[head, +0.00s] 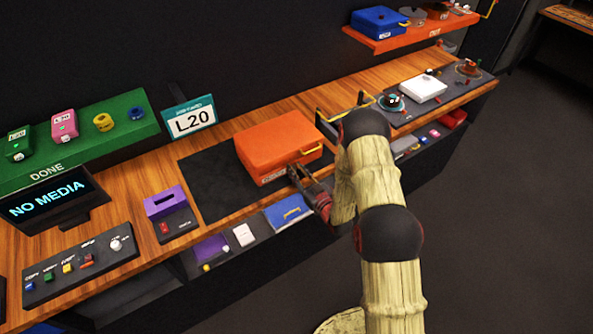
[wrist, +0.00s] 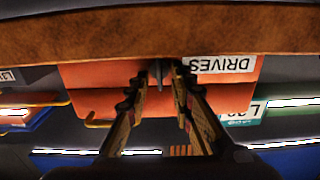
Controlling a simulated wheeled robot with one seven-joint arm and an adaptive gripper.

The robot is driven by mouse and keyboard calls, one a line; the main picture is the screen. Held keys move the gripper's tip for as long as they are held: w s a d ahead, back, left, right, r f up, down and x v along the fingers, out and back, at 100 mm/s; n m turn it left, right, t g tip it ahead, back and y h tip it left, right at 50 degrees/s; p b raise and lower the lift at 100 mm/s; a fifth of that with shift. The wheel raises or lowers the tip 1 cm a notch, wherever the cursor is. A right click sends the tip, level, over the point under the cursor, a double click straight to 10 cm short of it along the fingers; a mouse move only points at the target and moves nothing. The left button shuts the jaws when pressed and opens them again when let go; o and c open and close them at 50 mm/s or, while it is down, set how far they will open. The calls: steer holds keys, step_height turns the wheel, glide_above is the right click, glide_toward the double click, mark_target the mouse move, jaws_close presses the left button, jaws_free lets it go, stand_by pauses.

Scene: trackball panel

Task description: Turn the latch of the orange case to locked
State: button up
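The orange case (head: 272,138) lies closed on a dark mat on the wooden counter, with a yellow handle (head: 312,151) on its front. My gripper (head: 297,174) is at the case's front, near its lower front edge. In the wrist view, which shows the case upside down, my gripper (wrist: 160,75) has its two fingers apart. A small grey upright piece, apparently the latch (wrist: 159,74), shows between the fingertips beside the DRIVES label (wrist: 218,64). I cannot tell whether the fingers touch it. In the head view my gripper hides the latch.
The dark mat (head: 205,185) is bare left of the case. A purple slotted box (head: 166,201) and a button panel (head: 85,262) stand farther left. An L20 sign (head: 190,120) stands behind. A shelf below the counter front holds a blue case (head: 288,213).

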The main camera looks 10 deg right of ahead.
steer(key=shift+c, duration=1)
steer(key=c, duration=0.4)
steer(key=shift+n+b, duration=0.4)
steer(key=shift+b, duration=0.15)
steer(key=n+b, duration=0.1)
steer(key=b, duration=0.1)
steer(key=n+b, duration=0.1)
steer(key=n, duration=0.1)
steer(key=shift+a+f+b, duration=0.2)
steer(key=shift+b, duration=0.2)
steer(key=n+b, duration=0.2)
steer(key=b, duration=0.1)
steer(key=n+b, duration=0.3)
steer(key=shift+s+a+f+b, duration=0.1)
steer(key=shift+a+f+b, duration=0.1)
steer(key=shift+b, duration=0.15)
steer(key=n+b, duration=0.5)
steer(key=b, duration=0.2)
steer(key=shift+a+f+n, duration=0.15)
steer(key=shift+f+n, duration=0.05)
steer(key=shift+n, duration=0.2)
steer(key=n+b, duration=0.3)
steer(key=b, duration=0.1)
steer(key=shift+s, duration=0.1)
steer(key=shift+n+b, duration=0.3)
steer(key=shift+b, duration=0.1)
